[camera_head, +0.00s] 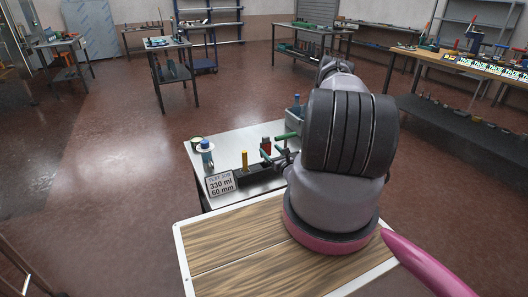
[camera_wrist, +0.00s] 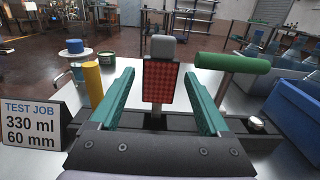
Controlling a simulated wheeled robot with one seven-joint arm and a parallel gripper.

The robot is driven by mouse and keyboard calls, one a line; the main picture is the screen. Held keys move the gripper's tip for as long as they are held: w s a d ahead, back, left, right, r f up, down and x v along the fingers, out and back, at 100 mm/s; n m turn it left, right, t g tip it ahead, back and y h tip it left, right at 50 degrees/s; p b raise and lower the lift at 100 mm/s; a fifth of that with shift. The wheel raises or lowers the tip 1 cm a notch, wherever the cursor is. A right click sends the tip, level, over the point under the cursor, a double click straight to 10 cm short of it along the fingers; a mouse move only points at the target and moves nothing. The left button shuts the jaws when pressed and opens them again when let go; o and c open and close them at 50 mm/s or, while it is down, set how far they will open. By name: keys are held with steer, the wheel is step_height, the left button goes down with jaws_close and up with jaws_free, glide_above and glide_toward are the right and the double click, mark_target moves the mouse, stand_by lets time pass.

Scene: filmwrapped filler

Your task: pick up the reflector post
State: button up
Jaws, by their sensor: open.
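The reflector post (camera_wrist: 163,85) is an upright grey post with a red, black-edged reflector panel. It stands in a black rack in the middle of the wrist view, and its red panel (camera_head: 266,145) shows small in the head view. My gripper (camera_wrist: 159,74) has two teal fingers, spread open, one on each side of the post with visible gaps. Nothing is held. In the head view my gripper (camera_head: 272,156) is partly hidden by my arm, beside the red panel. The post's lower end is hidden in the rack.
The black rack (camera_head: 254,176) also holds a yellow post (camera_wrist: 93,82) at left and a green-handled piece (camera_wrist: 232,63) close at right. A test job sign (camera_wrist: 32,124), a blue-capped item (camera_head: 206,152) and a blue bin (camera_wrist: 299,118) stand around it on the metal table (camera_head: 221,141).

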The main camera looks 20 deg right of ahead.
mark_target(263, 140)
steer(key=w, duration=0.8)
steer(key=shift+w+r, duration=0.15)
steer(key=shift+r, duration=0.15)
jaws_close()
steer(key=shift+r, duration=0.1)
